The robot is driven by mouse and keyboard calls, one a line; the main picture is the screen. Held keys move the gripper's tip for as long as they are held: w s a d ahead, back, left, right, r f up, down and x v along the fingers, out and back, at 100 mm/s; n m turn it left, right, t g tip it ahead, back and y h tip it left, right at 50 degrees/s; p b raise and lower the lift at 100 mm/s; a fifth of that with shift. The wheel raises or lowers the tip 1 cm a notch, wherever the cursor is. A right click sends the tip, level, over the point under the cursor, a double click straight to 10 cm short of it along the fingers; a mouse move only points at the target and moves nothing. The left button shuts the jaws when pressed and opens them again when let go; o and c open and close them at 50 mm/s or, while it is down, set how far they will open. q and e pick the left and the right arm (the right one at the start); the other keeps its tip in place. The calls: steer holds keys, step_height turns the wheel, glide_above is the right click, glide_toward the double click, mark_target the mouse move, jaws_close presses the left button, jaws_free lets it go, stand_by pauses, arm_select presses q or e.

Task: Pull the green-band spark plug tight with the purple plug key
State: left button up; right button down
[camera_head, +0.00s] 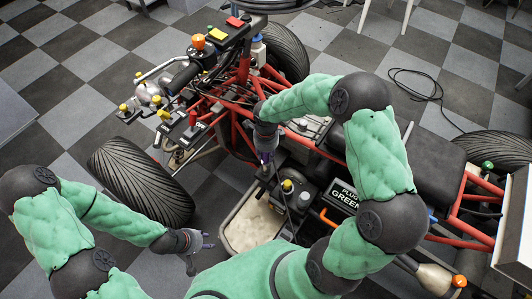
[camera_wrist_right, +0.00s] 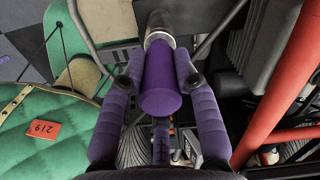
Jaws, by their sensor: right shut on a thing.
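The purple plug key (camera_wrist_right: 160,82) is a purple cylinder with a metal end at the top of the right wrist view. My right gripper (camera_wrist_right: 158,68) is shut on it, one finger on each side. In the head view my right gripper (camera_head: 266,155) is over the stripped quad's red frame, near the engine bay; the key is hardly visible there. The green-band spark plug cannot be made out in either view. My left gripper (camera_head: 203,246) is low at the left, fingers apart and empty, beside a beige tray.
A black sign (camera_head: 328,198) reading "PLUG GREEN" stands right of the beige tray (camera_head: 248,226). A red tube (camera_wrist_right: 290,85) runs close at the right.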

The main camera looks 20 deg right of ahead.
steer(key=shift+m, duration=0.4)
steer(key=shift+m, duration=1)
steer(key=shift+r, duration=0.15)
steer(key=shift+r+p, duration=0.3)
steer(key=shift+r, duration=0.3)
steer(key=shift+n, duration=2.3)
steer(key=shift+n+p, duration=0.5)
steer(key=shift+n, duration=1.8)
steer(key=shift+b, duration=0.4)
